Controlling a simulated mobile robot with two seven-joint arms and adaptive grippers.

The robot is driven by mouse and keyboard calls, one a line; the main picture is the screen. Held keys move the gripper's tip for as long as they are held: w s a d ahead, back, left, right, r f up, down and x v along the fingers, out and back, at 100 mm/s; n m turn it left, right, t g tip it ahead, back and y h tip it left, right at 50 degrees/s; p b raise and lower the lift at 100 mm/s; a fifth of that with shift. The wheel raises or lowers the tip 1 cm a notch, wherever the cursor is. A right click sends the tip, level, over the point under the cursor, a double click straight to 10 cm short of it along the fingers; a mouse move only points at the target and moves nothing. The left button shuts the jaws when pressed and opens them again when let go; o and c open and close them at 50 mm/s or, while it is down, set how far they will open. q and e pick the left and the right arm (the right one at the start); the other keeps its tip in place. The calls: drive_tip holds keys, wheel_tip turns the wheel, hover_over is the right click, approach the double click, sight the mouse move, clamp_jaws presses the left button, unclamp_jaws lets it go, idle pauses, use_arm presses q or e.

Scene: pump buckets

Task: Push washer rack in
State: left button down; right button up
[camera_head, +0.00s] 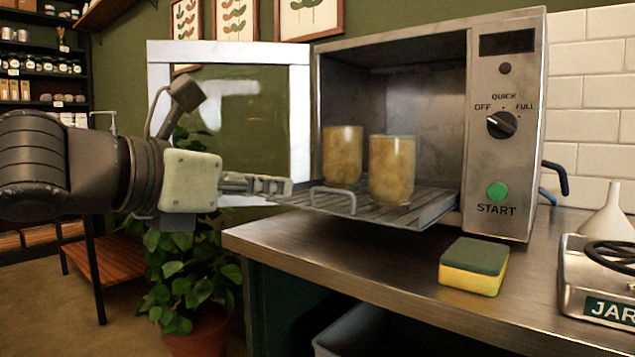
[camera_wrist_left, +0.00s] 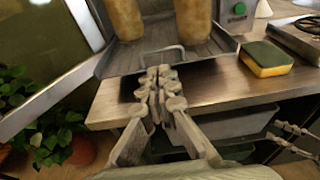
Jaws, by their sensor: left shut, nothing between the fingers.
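The washer rack (camera_head: 425,209) is a metal tray that sticks out of the front of the open steel washer (camera_head: 425,100). It has a wire handle (camera_head: 333,196) at its front edge and also shows in the left wrist view (camera_wrist_left: 135,62). Two cloudy brown glass jars, a left one (camera_head: 342,157) and a right one (camera_head: 391,168), stand upright on it. My left gripper (camera_head: 288,187) is shut and empty, its tips close to the rack's front edge by the handle. I cannot tell if they touch. Part of my right gripper (camera_wrist_left: 273,132) shows at the wrist view's right edge.
The washer's door (camera_head: 299,120) stands open at the left. A yellow and green sponge (camera_head: 474,266) lies on the counter (camera_head: 340,262) below the rack. A potted plant (camera_head: 190,275) is on the floor.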

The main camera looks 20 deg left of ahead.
sight(331, 191)
use_arm(q)
drive_tip(key=x, duration=0.8)
drive_tip(key=shift+w+b, duration=0.1)
drive_tip(key=shift+b, duration=0.3)
drive_tip(key=shift+w+d+f, duration=0.1)
drive_tip(key=shift+w+d, duration=0.1)
drive_tip(key=shift+w, duration=0.35)
use_arm(e)
drive_tip(key=shift+a+r+t+y, duration=0.25)
drive_tip(key=shift+a+r+t, duration=0.15)
drive_tip(key=shift+r, duration=0.35)
drive_tip(key=shift+a+r+t+y, duration=0.25)
drive_tip(key=shift+a+r+t, duration=0.1)
drive_tip(key=shift+r, duration=0.35)
drive_tip(key=shift+w, duration=0.1)
